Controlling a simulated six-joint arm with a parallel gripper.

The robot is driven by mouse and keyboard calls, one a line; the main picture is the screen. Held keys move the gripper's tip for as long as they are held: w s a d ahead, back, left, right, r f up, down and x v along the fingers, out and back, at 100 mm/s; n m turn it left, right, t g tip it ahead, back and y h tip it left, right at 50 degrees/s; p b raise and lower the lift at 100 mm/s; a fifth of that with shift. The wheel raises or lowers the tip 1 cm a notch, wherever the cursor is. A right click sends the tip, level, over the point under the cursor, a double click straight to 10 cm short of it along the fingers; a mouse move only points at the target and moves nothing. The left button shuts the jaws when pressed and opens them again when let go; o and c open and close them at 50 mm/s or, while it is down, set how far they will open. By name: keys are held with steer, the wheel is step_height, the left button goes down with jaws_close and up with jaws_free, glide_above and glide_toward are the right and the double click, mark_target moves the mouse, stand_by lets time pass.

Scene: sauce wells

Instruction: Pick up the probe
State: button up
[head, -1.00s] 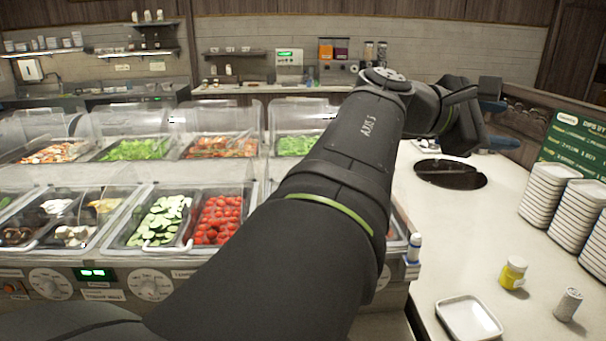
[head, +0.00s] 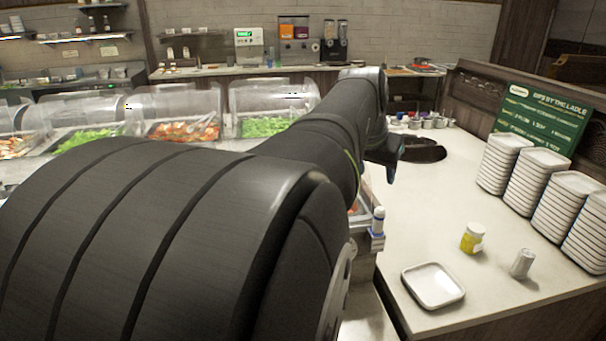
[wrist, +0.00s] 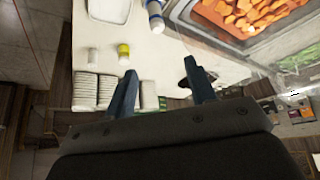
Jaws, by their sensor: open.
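The probe appears to be the small white cylinder with blue parts (head: 377,221), upright in a holder at the right corner of the salad bar. It also shows at the top of the wrist view (wrist: 155,16). My gripper (wrist: 160,70) is open and empty, its two blue fingers apart, with the probe some way beyond the fingertips. In the head view a blue finger of my gripper (head: 393,166) shows above the counter, behind and above the probe; the rest is hidden by my arm.
A white tray (head: 433,302), a yellow jar (head: 472,240) and a grey shaker (head: 522,264) stand on the counter (head: 425,215). Several stacks of white dishes (head: 548,200) and a green sign (head: 541,115) are at right. Clear covers (head: 180,103) stand over the food wells.

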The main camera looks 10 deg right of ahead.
mark_target(379, 210)
steer(key=x, duration=1.1)
steer(key=shift+f, duration=0.3)
steer(key=f, duration=0.3)
steer(key=d+f, duration=0.1)
steer(key=shift+w+f, duration=0.35)
steer(key=shift+w+d+f, duration=0.15)
steer(key=shift+d+f, duration=0.05)
steer(key=shift+f, duration=0.15)
steer(key=c, duration=1.1)
